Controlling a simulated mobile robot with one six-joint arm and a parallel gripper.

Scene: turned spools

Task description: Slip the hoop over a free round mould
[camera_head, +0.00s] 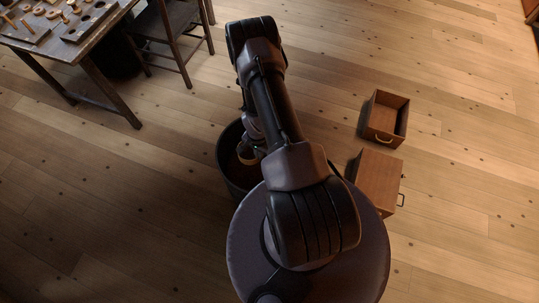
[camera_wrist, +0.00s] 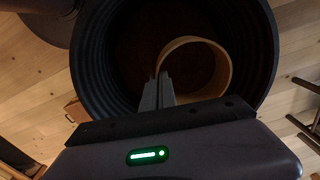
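The hoop, a thin pale wooden ring (camera_wrist: 228,68), shows in the wrist view inside the outline of a dark round bin. My gripper (camera_wrist: 163,78) has its two fingers close together on the hoop's left wall. In the head view the hoop (camera_head: 246,158) is a small pale band under my gripper (camera_head: 248,149), within the bin's mouth; its height above the bin floor is unclear. A table at the upper left holds small round wooden pieces (camera_head: 39,10) and a board with round shapes (camera_head: 88,22). Which are moulds I cannot tell.
The dark ribbed bin (camera_wrist: 262,45) stands on the floor under my arm; it also shows in the head view (camera_head: 226,160). The table (camera_head: 62,50) and a wooden chair (camera_head: 178,32) are at the upper left. An open wooden box (camera_head: 386,105) and a cabinet (camera_head: 376,180) stand right.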

